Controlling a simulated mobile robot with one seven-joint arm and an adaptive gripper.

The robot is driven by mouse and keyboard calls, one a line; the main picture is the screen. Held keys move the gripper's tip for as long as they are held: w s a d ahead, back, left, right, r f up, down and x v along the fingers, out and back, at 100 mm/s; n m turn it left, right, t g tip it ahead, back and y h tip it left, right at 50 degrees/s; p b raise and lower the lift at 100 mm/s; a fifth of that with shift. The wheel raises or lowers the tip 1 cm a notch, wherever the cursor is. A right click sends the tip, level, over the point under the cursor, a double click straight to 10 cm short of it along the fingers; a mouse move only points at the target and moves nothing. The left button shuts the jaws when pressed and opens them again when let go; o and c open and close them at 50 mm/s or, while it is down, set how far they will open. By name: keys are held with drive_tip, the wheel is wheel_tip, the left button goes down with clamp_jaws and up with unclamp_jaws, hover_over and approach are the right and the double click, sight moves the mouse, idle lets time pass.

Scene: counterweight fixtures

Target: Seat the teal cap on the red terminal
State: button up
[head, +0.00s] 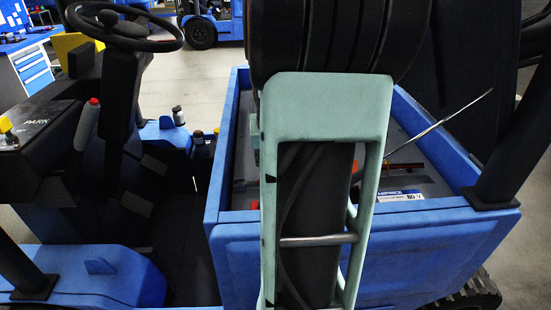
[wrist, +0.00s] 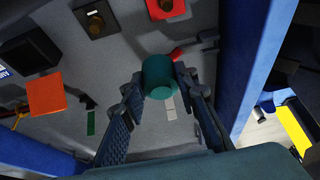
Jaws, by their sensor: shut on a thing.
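In the wrist view my gripper (wrist: 158,88) is shut on the teal cap (wrist: 158,76), a short rounded cylinder held between the fingertips. The cap is above the grey battery top, apart from it. A red square piece with a dark centre (wrist: 165,9) lies at the top edge, beyond the cap. A smaller red piece (wrist: 178,53) shows just behind the cap, partly hidden by it. I cannot tell for certain which is the red terminal. In the head view my arm hides the gripper and the cap.
An orange-red block (wrist: 45,94) and a dark square fitting (wrist: 93,22) sit on the battery top. The blue compartment wall (wrist: 250,60) stands close on the right. In the head view the blue-walled compartment (head: 290,240) holds the battery, with its white 80 V label (head: 398,195).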

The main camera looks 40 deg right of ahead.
drive_tip(key=a, duration=0.1)
drive_tip(key=s+a, duration=0.1)
drive_tip(key=a, duration=0.1)
drive_tip(key=s+a+b, duration=0.1)
drive_tip(key=a, duration=0.1)
drive_tip(key=shift+f, duration=0.1)
idle(0.4)
drive_tip(key=shift+f+b, duration=2.5)
drive_tip(key=shift+f, duration=0.4)
drive_tip(key=shift+w, duration=0.3)
drive_tip(key=shift+w+d, duration=0.1)
drive_tip(key=shift+w, duration=0.15)
drive_tip(key=shift+f+b, duration=1.2)
drive_tip(key=shift+f, duration=0.05)
